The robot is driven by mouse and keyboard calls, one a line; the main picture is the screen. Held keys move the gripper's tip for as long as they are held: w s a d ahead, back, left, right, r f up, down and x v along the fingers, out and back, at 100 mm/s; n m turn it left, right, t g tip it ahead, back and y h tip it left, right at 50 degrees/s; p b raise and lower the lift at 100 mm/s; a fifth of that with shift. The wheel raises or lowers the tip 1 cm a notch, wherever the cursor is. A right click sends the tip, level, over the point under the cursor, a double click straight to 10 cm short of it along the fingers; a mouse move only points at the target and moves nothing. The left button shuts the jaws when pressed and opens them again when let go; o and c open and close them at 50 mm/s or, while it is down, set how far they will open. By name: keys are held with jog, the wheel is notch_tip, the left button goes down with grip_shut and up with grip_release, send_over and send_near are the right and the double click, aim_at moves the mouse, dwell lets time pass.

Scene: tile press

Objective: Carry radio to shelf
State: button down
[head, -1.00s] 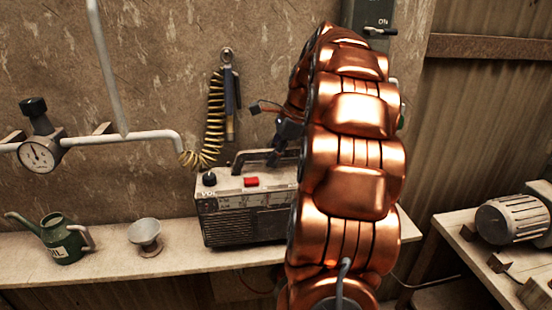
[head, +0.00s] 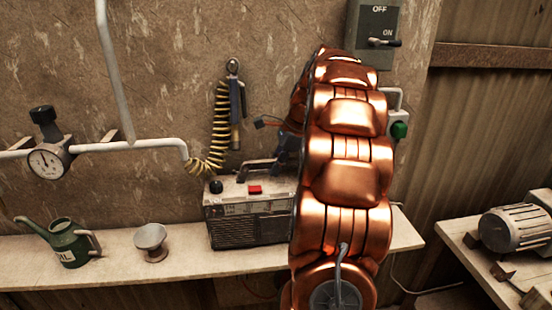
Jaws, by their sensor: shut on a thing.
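The radio (head: 231,229) is a pale box with a dark grille, a red button, a black knob and a dark carry handle on top. It stands upright at the wooden shelf (head: 190,262) along the wall; I cannot tell if its base touches the board. My gripper (head: 283,158) is at the handle, shut on it, with the fingertips mostly hidden behind my copper arm. The arm also hides the radio's right end.
A green oil can (head: 68,245) and a grey funnel (head: 151,242) stand on the shelf left of the radio. A coiled yellow hose (head: 217,130) hangs behind it. A workbench with a motor (head: 515,230) is at right. Shelf between funnel and radio is clear.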

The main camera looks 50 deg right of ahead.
jog(key=shift+f, duration=0.55)
jog(key=c, duration=1.1)
grip_release()
jog(key=shift+b+v, duration=1.15)
jog(key=shift+v, duration=3.7)
jog(key=shift+p+v, duration=0.5)
jog(key=shift+v, duration=0.65)
jog(key=shift+f, duration=0.1)
